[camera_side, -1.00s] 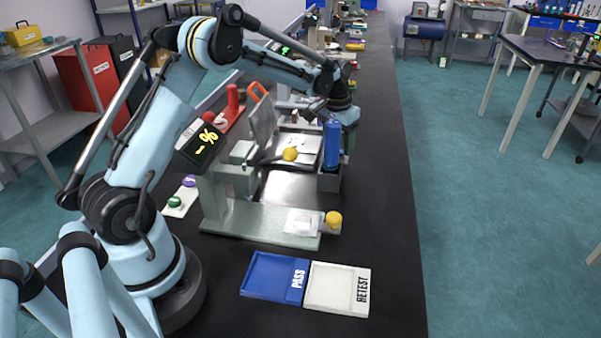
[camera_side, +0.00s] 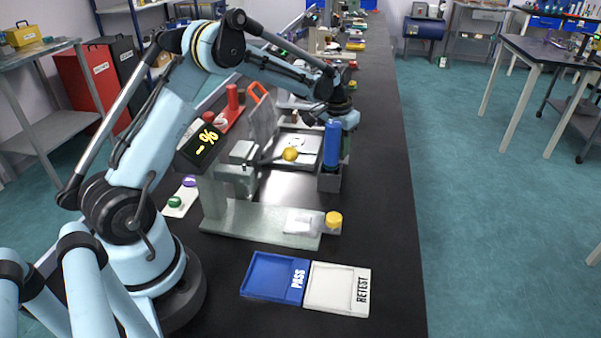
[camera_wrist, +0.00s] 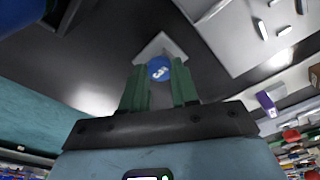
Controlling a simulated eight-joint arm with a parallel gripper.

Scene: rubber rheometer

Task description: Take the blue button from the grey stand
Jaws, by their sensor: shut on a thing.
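In the wrist view, the end of the blue button (camera_wrist: 159,68) shows a pale mark between my green fingers. The square rim of the grey stand (camera_wrist: 150,47) shows just beyond it. My gripper (camera_wrist: 159,82) is shut on the blue button, one finger on each side. I cannot tell whether the button's lower end still touches the stand.
The bench's right side is clear.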

